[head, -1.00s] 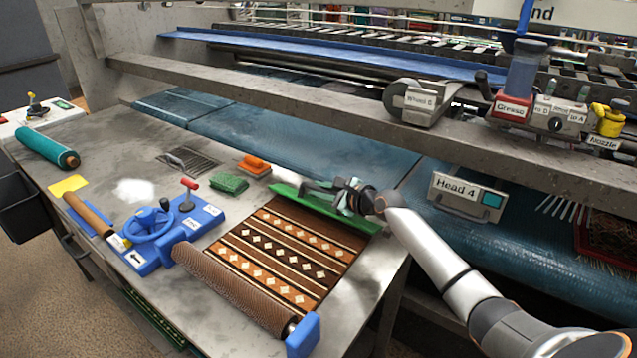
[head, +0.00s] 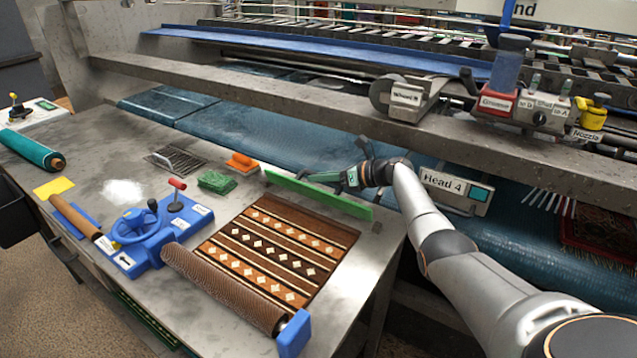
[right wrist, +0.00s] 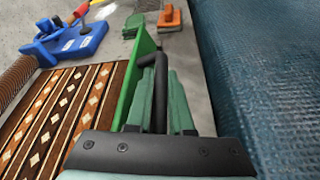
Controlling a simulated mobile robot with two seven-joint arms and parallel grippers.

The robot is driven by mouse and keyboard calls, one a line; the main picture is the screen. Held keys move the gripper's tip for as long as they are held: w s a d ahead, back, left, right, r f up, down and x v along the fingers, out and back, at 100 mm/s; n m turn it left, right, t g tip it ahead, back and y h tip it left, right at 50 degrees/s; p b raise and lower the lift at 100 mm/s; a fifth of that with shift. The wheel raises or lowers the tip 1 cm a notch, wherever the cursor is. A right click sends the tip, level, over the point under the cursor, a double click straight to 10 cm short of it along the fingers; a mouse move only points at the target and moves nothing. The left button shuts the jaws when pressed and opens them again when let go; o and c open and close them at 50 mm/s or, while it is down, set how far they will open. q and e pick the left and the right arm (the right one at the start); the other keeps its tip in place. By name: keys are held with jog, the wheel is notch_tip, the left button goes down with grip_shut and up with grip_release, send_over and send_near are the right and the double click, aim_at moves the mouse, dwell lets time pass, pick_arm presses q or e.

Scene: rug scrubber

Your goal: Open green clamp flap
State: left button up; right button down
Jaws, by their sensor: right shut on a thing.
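The green clamp flap (head: 318,194) is a long strip standing tilted up along the far edge of the patterned rug (head: 280,250). It also shows edge-on in the right wrist view (right wrist: 137,82). My right gripper (head: 318,177) is just behind the raised flap, on the side away from the rug. Its green fingers are shut on the flap's dark handle (right wrist: 157,80), a bent bar seen between them in the right wrist view. My left gripper is not in view.
A blue base with a handwheel (head: 143,232) and a brown roller (head: 225,290) lie left of the rug. The blue conveyor (head: 290,150) and the grey beam (head: 300,105) run behind.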

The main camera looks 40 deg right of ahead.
jog(key=shift+w+d+f+m+y+b, duration=0.1)
jog(key=shift+d+f+m+y+b, duration=0.15)
jog(key=shift+m+b, duration=0.2)
dwell(0.3)
jog(key=c, duration=0.8)
grip_release()
jog(key=shift+r, duration=0.1)
